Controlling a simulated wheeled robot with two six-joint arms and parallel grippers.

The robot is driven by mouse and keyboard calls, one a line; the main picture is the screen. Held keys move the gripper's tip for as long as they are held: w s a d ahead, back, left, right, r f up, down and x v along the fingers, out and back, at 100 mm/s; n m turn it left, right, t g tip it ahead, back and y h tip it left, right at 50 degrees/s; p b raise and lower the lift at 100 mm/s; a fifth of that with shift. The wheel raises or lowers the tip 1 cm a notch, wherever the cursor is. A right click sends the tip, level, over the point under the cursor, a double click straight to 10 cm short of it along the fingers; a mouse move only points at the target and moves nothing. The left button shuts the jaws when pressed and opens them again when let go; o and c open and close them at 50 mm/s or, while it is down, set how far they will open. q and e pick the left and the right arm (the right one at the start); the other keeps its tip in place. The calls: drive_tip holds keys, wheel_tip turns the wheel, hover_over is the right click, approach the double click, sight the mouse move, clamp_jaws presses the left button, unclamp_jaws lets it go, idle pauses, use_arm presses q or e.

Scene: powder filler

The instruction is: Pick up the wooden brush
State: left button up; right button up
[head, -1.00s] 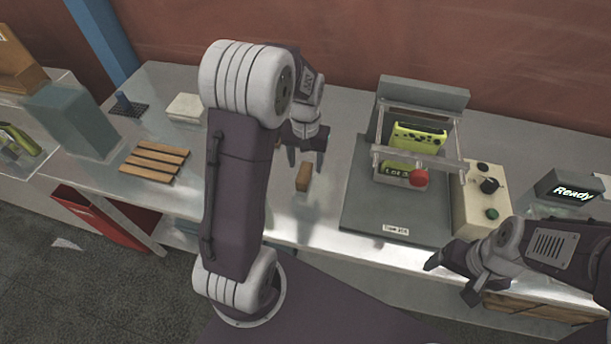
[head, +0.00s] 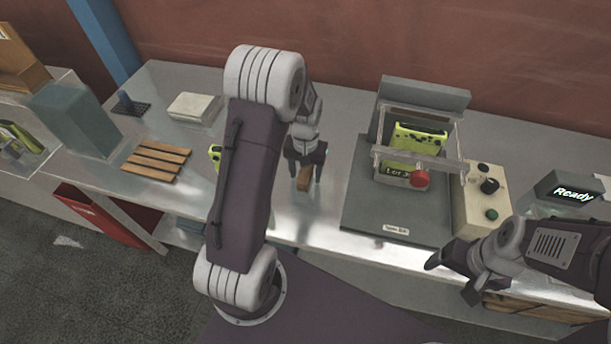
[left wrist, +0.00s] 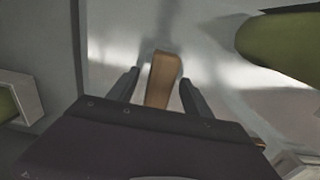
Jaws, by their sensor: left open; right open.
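The wooden brush (head: 304,181) stands on the metal table in front of my left arm, as a small brown block in the head view. In the left wrist view the brush (left wrist: 162,80) shows between the two fingers, with clear space on both sides. My left gripper (head: 305,175) is open and lowered around the brush, with a finger on either side. The same gripper (left wrist: 160,88) shows its two dark fingers in the left wrist view. The brush's lower end is hidden by the gripper body there. My right gripper (head: 452,283) is open and empty near the table's front right edge.
A grey machine with a yellow-green panel (head: 418,138) and red knob stands right of the brush. A control box (head: 481,205) is beside it. A wooden slatted rack (head: 156,161) and a white block (head: 192,107) lie to the left. A yellow-green item (head: 215,153) is partly behind my left arm.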

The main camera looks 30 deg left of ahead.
sight(307, 171)
use_arm(q)
drive_tip(key=shift+f, duration=0.2)
drive_tip(key=shift+c, duration=0.4)
clamp_jaws()
drive_tip(key=shift+r, duration=0.1)
drive_tip(key=r, duration=0.4)
drive_tip(key=shift+w+d+r, duration=0.1)
drive_tip(key=shift+w+r, duration=0.15)
drive_tip(key=shift+r, duration=0.1)
drive_tip(key=w+d+r, duration=0.6)
drive_tip(key=d, duration=0.3)
drive_tip(key=shift+w+r, duration=0.2)
drive_tip(key=shift+r, duration=0.1)
